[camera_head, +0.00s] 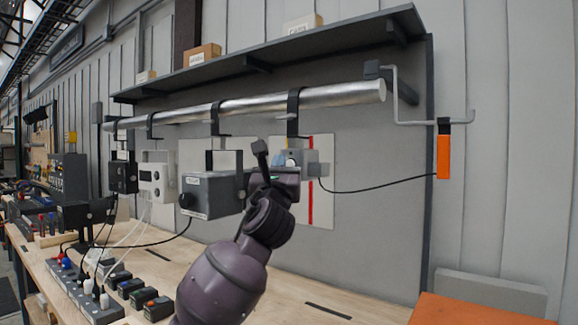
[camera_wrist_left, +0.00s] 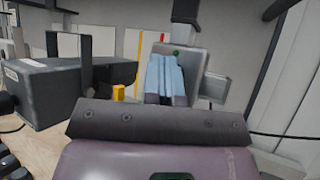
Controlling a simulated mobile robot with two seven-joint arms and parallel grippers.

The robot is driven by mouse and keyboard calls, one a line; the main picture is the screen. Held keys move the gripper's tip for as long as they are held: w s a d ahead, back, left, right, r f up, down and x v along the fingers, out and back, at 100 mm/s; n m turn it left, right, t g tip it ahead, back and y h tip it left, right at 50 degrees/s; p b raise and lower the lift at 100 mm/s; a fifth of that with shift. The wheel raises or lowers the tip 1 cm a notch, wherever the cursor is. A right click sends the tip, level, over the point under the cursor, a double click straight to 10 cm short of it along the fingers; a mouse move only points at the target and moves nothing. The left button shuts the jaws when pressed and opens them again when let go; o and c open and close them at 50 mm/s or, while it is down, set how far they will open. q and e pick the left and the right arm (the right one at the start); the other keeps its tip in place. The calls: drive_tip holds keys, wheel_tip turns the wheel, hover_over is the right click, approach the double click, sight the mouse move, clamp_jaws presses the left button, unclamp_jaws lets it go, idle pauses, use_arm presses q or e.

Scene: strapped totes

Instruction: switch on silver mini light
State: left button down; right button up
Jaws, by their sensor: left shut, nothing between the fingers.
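A small silver box (camera_head: 312,157), which I take for the silver mini light, hangs from the pipe by a black hook and is partly hidden by my left gripper. The silver box also shows in the left wrist view (camera_wrist_left: 196,62), with a small green spot near its top and a side plate. My left gripper (camera_head: 290,163) is shut and empty, its light blue fingers (camera_wrist_left: 166,76) in front of the box's face. Whether they touch it cannot be told. My right gripper is not in view.
A grey box (camera_head: 212,195) with a black knob hangs just left of my gripper. A white box (camera_head: 157,180) and a black box (camera_head: 123,177) hang further left. An orange-handled tool (camera_head: 443,157) hangs at right. A power strip (camera_head: 92,300) lies on the bench.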

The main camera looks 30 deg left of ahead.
use_arm(q)
drive_tip(key=shift+w, duration=0.1)
idle(0.7)
drive_tip(key=shift+w+p, duration=0.3)
drive_tip(key=shift+w, duration=0.4)
idle(0.8)
drive_tip(key=shift+s+p, duration=0.8)
